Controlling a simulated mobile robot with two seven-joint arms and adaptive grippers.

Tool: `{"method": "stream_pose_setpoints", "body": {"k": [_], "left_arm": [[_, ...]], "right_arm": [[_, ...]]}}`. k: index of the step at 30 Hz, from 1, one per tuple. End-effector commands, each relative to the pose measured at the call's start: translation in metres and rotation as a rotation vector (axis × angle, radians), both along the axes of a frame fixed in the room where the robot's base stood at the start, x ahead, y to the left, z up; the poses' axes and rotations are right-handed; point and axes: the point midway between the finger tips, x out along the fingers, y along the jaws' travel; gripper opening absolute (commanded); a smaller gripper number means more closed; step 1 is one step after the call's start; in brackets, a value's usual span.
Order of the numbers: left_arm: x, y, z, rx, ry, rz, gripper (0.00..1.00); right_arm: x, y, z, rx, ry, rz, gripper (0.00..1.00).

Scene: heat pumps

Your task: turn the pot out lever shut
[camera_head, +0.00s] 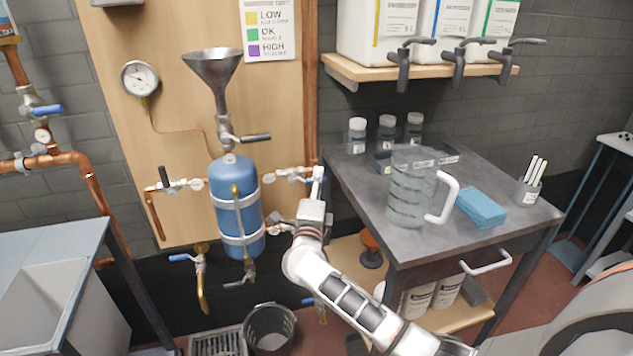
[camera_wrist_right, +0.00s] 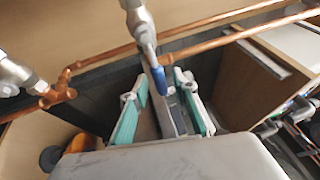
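The blue pot (camera_head: 232,190) stands strapped to the wooden board in the head view, with a funnel (camera_head: 214,75) above it. A valve (camera_head: 287,175) sits on the copper pipe to the pot's right; its lever is hard to make out behind my gripper. My right gripper (camera_head: 317,185) is beside this valve. In the right wrist view, a blue-ended lever (camera_wrist_right: 159,80) hangs from a metal valve body (camera_wrist_right: 139,22). The two teal-padded fingers of the right gripper (camera_wrist_right: 162,108) are apart, with the lever end between them; contact cannot be told. My left gripper is out of view.
The pot's left pipe has a black-handled lever (camera_head: 164,179). A drain valve with a blue handle (camera_head: 180,257) is below. A grey table (camera_head: 375,205) with a clear jug (camera_head: 406,190) stands close to the right. A black bucket (camera_head: 269,330) is on the floor.

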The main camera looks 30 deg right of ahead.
Motion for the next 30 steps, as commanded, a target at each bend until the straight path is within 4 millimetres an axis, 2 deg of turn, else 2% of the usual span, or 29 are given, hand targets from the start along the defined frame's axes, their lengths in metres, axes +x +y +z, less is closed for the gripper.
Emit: {"method": "stream_pose_setpoints", "body": {"k": [11,15,30], "left_arm": [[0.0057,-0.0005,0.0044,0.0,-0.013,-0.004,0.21],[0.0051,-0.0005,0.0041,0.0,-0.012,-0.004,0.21],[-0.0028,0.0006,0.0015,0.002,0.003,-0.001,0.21]], "right_arm": [[0.0065,-0.005,0.0018,-0.001,0.0,0.0,0.28],[0.0064,-0.0049,0.0018,-0.002,0.0,0.001,0.0],[0.0065,-0.0033,-0.0016,0.073,-0.018,0.002,0.0]]}}
